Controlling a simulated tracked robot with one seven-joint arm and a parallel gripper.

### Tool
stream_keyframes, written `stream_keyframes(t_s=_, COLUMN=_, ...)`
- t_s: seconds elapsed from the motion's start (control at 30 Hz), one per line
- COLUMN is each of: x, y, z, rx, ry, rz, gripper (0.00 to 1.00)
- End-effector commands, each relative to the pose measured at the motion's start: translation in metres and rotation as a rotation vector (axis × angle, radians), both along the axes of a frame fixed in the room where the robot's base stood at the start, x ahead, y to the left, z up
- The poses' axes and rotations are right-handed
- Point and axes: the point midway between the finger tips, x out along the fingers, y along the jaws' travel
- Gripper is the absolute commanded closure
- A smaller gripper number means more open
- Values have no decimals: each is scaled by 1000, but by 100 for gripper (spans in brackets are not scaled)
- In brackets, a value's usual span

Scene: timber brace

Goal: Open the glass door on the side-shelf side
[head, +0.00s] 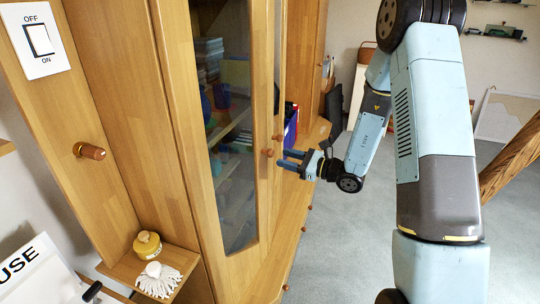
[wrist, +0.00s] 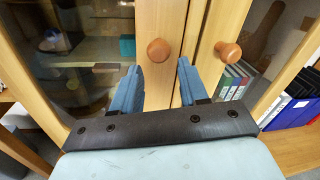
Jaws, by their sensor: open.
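The glass door (head: 225,120) on the side-shelf side is a wooden frame around a tall pane, and it looks closed. Its round wooden knob (head: 267,152) is near the edge where it meets the other door (head: 279,60). My gripper (head: 284,160) is open and empty, with its blue fingers pointing at that knob. In the wrist view the knob (wrist: 158,50) appears between the two fingertips (wrist: 158,66), just beyond them; contact is not visible. The other door's knob (wrist: 228,52) is to the right of the right finger.
Binders (wrist: 232,80) show behind the other door's glass. Blue binders (head: 291,125) stand further along. The grey floor (head: 335,240) in front of the cabinet is clear.

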Motion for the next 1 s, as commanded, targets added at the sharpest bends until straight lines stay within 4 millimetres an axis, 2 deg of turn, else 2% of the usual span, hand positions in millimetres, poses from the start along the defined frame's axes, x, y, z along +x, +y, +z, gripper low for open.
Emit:
stream_keyframes(t_s=0.2, x=16, y=33, z=0, rx=0, ry=0, rz=2, gripper=56)
stream_keyframes(t_s=0.4, x=26, y=51, z=0, rx=-1, ry=-1, rz=1, gripper=56)
stream_keyframes(t_s=0.83, x=29, y=57, z=0, rx=0, ry=0, rz=1, gripper=57)
stream_keyframes(t_s=1.0, x=29, y=57, z=0, rx=0, ry=0, rz=1, gripper=74)
